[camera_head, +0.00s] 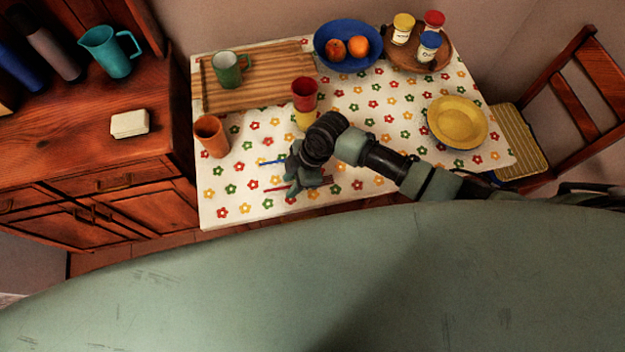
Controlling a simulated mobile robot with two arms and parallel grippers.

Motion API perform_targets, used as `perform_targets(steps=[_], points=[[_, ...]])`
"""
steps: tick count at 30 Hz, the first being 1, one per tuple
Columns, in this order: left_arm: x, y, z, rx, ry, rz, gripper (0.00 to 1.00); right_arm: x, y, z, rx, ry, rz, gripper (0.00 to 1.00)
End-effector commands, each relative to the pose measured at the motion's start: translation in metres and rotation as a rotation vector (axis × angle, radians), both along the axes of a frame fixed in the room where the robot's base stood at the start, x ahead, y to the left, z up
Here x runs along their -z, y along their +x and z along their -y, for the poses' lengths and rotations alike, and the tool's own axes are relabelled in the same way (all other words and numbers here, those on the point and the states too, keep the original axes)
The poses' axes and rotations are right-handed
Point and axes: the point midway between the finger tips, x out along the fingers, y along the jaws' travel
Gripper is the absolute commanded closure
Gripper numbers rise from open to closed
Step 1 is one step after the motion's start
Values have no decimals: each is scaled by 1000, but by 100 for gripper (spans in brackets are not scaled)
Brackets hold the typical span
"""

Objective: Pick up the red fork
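The red fork (276,189) lies near the front edge of the flowered tablecloth, roughly level in the picture. Its middle is hidden behind my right gripper, and a red end shows on each side. My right gripper (292,187) points down over the fork, with its arm coming in from the right. I cannot tell whether its fingers touch the fork or how far apart they are. My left gripper is not in view.
A blue utensil (270,162) lies just behind the fork. An orange cup (211,136) stands to the left, and a red cup (304,93) and a yellow cup (305,119) stand behind. A yellow plate (457,122) is at right. The cloth's front left is clear.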

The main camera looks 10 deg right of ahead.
Motion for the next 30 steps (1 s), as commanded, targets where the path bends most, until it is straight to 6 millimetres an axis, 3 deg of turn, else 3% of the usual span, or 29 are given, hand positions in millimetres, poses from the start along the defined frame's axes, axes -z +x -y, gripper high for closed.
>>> perform_targets(steps=[3, 6, 7, 22, 26, 30], points=[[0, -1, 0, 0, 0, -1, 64, 0, 0, 0, 0, 0, 0, 70], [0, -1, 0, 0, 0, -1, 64, 0, 0, 0, 0, 0, 0, 97], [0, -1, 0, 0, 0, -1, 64, 0, 0, 0, 0, 0, 0, 100], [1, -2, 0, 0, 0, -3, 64, -8, 1, 0, 0, 1, 2, 100], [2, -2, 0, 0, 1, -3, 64, -26, 1, 0, -1, 3, 5, 100], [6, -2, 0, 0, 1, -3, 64, -62, 1, 0, -3, 2, 8, 100]])
